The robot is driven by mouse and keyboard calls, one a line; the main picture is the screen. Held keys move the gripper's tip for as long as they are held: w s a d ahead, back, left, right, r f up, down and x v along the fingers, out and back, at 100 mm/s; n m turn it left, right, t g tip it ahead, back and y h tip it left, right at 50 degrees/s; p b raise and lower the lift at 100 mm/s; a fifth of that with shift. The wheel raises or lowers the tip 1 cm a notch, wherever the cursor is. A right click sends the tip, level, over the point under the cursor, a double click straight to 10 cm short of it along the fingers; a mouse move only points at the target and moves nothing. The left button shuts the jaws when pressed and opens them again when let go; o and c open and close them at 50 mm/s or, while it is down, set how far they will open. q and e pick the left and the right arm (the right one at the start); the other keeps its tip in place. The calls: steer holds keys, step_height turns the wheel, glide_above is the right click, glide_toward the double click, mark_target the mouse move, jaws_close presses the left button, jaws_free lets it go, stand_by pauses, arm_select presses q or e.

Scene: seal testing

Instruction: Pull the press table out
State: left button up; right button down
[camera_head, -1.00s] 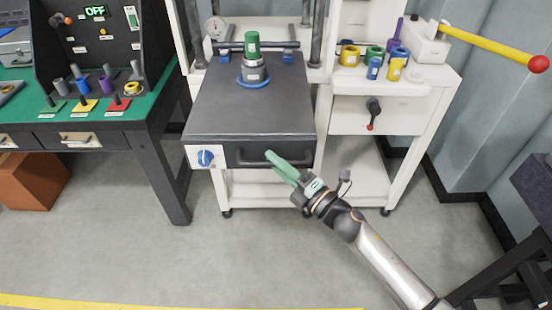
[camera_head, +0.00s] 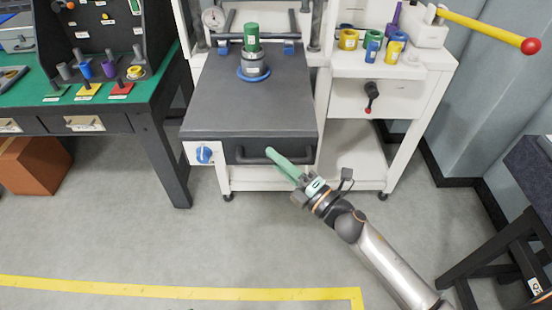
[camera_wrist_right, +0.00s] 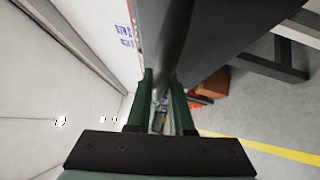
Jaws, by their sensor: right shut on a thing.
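In the right wrist view the bar (camera_wrist_right: 175,42) runs in between the fingers (camera_wrist_right: 163,98); the grip itself is partly hidden. A grey fixture (camera_head: 253,65) with a green cylinder (camera_head: 251,37) stands upright in a blue ring on the table. My left gripper is out of view.
A green-topped workbench (camera_head: 60,106) stands left, its dark leg (camera_head: 167,160) near the press table. The white side shelf (camera_head: 415,62) carries coloured cylinders and a yellow lever (camera_head: 485,35). A dark stand (camera_head: 500,235) is at right. Floor in front is clear, with a yellow line (camera_head: 180,292).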

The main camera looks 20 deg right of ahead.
steer(key=shift+s+a+f, duration=0.15)
steer(key=shift+s, duration=0.05)
steer(key=c, duration=0.9)
jaws_free()
steer(key=shift+s, duration=0.15)
steer(key=shift+c, duration=0.2)
steer(key=shift+o, duration=0.7)
steer(key=b+v, duration=0.2)
steer(key=v, duration=1)
steer(key=shift+d, duration=0.25)
steer(key=shift+s, duration=0.1)
